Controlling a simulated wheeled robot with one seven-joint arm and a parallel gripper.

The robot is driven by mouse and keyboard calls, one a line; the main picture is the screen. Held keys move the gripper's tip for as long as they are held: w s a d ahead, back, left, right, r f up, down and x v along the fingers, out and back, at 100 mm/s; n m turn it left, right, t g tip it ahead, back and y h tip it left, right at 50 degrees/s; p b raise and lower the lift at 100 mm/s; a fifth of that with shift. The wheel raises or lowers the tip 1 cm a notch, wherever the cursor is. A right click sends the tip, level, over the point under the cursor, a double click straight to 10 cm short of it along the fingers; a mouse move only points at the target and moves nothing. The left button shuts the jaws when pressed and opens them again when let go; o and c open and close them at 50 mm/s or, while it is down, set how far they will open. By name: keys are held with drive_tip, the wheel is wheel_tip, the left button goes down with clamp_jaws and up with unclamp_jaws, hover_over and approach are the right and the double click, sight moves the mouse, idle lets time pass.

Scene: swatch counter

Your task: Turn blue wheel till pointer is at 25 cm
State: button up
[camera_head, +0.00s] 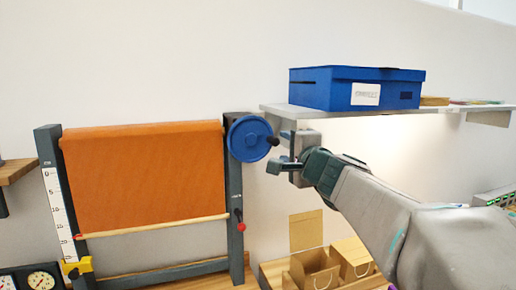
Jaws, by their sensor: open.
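The blue wheel (249,138) is mounted at the top of the right post of a dark frame. A small dark knob (272,141) sticks out at its right side. My gripper (279,151) is open, just right of the wheel, with its fingers one above the other near the knob; I cannot tell whether they touch it. A white scale (58,205) with a 0 near its top runs down the left post. A yellow piece (76,268), perhaps the pointer, sits at the scale's lower end; its exact reading is too small to tell.
Orange cloth (145,178) hangs in the frame above a pale wooden rod (155,228). A shelf (300,112) with a blue box (345,88) is above my arm. Open cardboard boxes (314,270) stand below it. Two dials (40,280) are at lower left.

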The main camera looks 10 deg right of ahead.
sight(276, 143)
drive_tip(key=w, duration=0.3)
drive_tip(key=w+a, duration=0.1)
drive_tip(key=w, duration=0.1)
drive_tip(key=shift+w+f+b, duration=0.25)
drive_tip(key=shift+b, duration=0.15)
drive_tip(key=shift+w+a+r, duration=0.15)
drive_tip(key=shift+w+a, duration=0.05)
drive_tip(key=shift+w, duration=0.5)
drive_tip(key=c, duration=0.8)
